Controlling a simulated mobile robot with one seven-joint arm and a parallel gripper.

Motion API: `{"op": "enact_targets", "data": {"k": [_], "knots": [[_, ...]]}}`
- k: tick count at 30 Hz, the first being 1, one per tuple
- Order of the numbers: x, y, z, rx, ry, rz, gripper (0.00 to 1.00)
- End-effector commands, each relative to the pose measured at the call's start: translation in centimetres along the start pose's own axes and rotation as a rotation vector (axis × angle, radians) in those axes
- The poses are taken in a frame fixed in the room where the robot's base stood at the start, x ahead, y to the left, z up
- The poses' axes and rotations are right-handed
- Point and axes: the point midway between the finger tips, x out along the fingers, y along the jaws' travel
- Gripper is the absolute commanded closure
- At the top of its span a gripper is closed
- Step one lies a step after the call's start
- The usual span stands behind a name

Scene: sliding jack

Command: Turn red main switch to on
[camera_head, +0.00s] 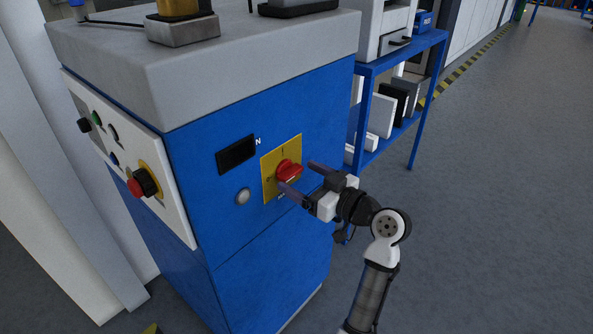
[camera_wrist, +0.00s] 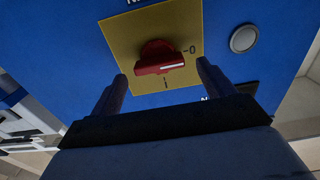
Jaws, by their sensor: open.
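The red main switch (camera_head: 288,172) is a rotary knob on a yellow plate (camera_head: 268,187) on the blue front of the machine cabinet. In the wrist view the red knob (camera_wrist: 158,58) sits ahead of and between my fingers, with its white pointer line toward the "0" mark on the yellow plate (camera_wrist: 122,38). An "I" mark shows on the plate edge nearest my gripper. My gripper (camera_head: 304,174) is open around the knob's sides, its fingers (camera_wrist: 162,80) apart from it. Nothing is held.
A round grey button (camera_head: 242,196) and a dark display (camera_head: 237,155) are on the same blue face. A white side panel (camera_head: 125,150) carries a red-black knob (camera_head: 142,183) and several buttons. A blue shelf (camera_head: 388,110) stands behind; floor at right is clear.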

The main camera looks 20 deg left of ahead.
Motion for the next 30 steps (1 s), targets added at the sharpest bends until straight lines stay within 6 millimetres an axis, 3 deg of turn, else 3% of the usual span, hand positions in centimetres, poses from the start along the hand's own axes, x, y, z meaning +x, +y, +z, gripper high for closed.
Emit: {"op": "enact_targets", "data": {"k": [6, 16, 26, 30], "knots": [[2.0, 0.0, -0.1, 0.000, 0.001, 0.001, 0.19], [2.3, 0.0, 0.0, 0.000, 0.001, 0.001, 0.20], [2.2, 0.0, 0.0, 0.000, 0.001, 0.001, 0.64], [2.2, 0.0, 0.0, 0.004, 0.001, 0.001, 0.64]]}}
